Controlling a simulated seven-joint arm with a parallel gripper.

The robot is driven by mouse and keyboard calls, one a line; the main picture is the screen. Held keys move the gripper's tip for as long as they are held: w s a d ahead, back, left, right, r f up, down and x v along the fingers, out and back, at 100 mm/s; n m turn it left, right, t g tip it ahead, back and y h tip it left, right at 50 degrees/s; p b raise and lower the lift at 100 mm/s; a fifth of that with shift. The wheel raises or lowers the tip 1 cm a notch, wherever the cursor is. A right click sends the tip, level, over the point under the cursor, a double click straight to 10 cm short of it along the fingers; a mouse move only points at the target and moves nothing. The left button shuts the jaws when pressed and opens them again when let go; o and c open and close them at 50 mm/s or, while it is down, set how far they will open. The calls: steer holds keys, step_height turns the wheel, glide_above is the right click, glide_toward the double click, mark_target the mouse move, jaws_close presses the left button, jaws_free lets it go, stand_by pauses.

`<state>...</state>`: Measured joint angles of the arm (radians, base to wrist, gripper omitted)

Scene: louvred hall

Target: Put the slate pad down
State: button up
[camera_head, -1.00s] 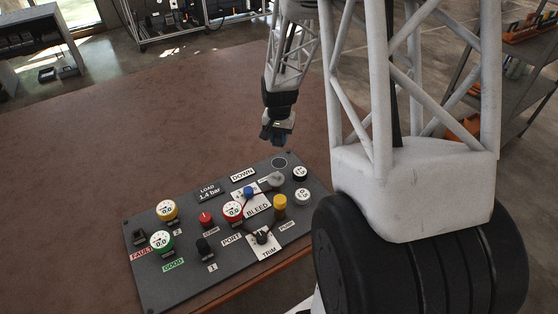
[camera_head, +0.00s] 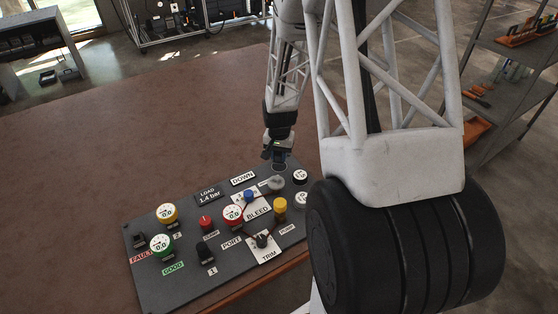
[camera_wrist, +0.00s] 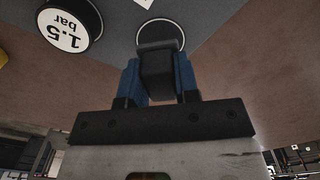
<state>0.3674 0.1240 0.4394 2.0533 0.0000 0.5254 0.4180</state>
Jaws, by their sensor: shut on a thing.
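The slate pad (camera_wrist: 157,72) is a small dark grey block held between the blue fingers of my gripper (camera_wrist: 158,85) in the wrist view. In the head view my gripper (camera_head: 279,157) hangs over the far right corner of the grey control panel (camera_head: 190,280). A white-outlined dark circle (camera_head: 280,167) on the panel lies just below the fingers. In the wrist view the circle (camera_wrist: 172,26) shows behind the pad's end and is partly hidden by it. I cannot tell whether the pad touches the panel. In the head view the pad is not clear.
A round dial reading 1.5 bar (camera_wrist: 68,28) stands close beside the circle. A grey knob (camera_head: 276,183), a blue knob (camera_head: 249,194), a yellow knob (camera_head: 280,205) and several gauges crowd the panel. The brown table (camera_head: 130,130) is clear beyond it.

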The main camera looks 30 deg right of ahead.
mark_target(279, 161)
steer(key=shift+f, duration=1.45)
steer(key=shift+f, duration=0.15)
steer(key=o, duration=0.9)
steer(key=shift+r, duration=6.15)
